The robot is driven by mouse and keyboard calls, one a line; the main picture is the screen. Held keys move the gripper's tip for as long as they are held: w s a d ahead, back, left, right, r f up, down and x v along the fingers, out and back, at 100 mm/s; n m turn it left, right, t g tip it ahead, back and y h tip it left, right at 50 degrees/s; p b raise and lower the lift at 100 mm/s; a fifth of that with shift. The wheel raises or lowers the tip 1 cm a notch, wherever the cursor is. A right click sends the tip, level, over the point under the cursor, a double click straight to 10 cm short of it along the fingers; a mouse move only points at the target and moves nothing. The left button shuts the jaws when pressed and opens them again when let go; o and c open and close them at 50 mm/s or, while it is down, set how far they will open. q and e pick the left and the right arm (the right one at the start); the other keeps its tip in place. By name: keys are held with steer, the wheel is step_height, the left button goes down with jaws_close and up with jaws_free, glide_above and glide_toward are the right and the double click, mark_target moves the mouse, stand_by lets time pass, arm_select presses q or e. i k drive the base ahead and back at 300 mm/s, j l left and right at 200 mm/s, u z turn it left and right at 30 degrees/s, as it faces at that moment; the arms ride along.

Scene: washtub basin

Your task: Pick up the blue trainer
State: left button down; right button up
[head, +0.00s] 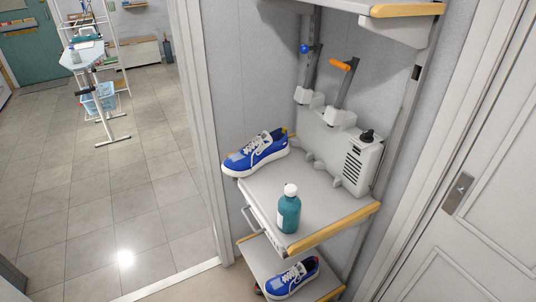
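A blue trainer (257,153) with a white sole and pale laces sits at the back left edge of the upper grey shelf (325,205), its toe sticking out past the left side. Neither of my grippers is in the head view.
A teal bottle with a white cap (289,210) stands on the upper shelf near its front edge. A grey wall unit (340,150) with upright posts rises behind. A white door (480,210) is close on the right. Open tiled floor (110,190) lies left, beyond a door frame.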

mark_target(266, 147)
steer(key=i+j+z, duration=0.1)
steer(key=z, duration=1.3)
steer(key=i+j+z, duration=0.1)
steer(key=j+z, duration=1.05)
steer(key=j, duration=0.3)
steer(key=k+j+z, duration=0.15)
steer(key=j, duration=0.25)
steer(key=k+j+z, duration=0.15)
steer(key=j, duration=0.25)
steer(key=k+j+z, duration=0.15)
steer(key=j, duration=0.25)
steer(key=k+j+z, duration=0.15)
steer(key=j, duration=0.25)
steer(key=k+j+z, duration=0.15)
steer(key=j, duration=0.2)
